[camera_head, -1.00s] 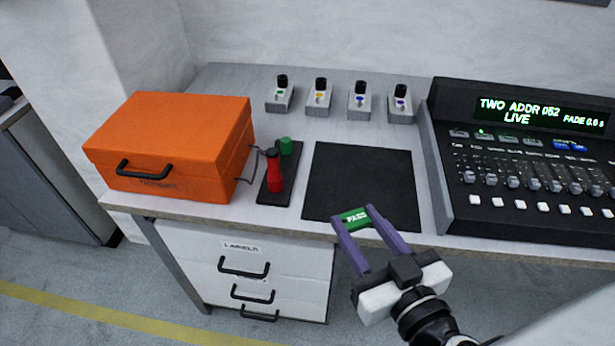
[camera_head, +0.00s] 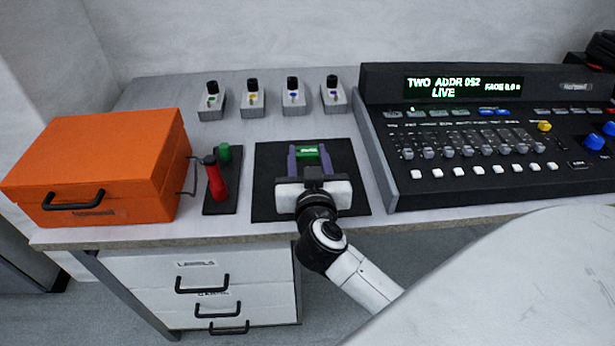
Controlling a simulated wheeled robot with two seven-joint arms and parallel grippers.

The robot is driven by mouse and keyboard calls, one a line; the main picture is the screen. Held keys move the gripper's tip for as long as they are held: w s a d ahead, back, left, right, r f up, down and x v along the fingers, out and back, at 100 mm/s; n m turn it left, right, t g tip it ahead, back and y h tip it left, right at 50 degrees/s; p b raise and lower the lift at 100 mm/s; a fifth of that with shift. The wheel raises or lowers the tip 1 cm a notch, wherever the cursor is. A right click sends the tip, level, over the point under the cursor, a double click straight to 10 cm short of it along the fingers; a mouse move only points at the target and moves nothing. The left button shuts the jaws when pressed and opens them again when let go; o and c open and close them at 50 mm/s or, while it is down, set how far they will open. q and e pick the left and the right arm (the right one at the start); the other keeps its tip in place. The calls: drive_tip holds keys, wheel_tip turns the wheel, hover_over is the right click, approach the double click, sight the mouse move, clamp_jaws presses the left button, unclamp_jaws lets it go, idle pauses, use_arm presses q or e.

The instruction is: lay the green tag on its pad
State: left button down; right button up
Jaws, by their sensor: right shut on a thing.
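The green tag (camera_head: 307,152) is a small green piece with white lettering. My right gripper (camera_head: 308,154) is shut on it, with a purple finger on each side. The gripper and tag are over the black square mat (camera_head: 346,194). I cannot tell whether the tag touches the mat. Several small grey blocks with black knobs and coloured dots stand in a row behind the mat; the leftmost one (camera_head: 211,104) has a green dot. My left gripper is not in view.
An orange case (camera_head: 95,165) stands at the left. A dark tray (camera_head: 222,206) holds a red tool (camera_head: 215,180) and a green knob (camera_head: 224,153). A lighting console (camera_head: 470,150) borders the mat's right side. Drawers (camera_head: 200,280) are below.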

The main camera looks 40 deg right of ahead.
drive_tip(key=shift+f+b, duration=1)
drive_tip(key=shift+f, duration=1.5)
drive_tip(key=shift+f, duration=0.1)
drive_tip(key=o, duration=1)
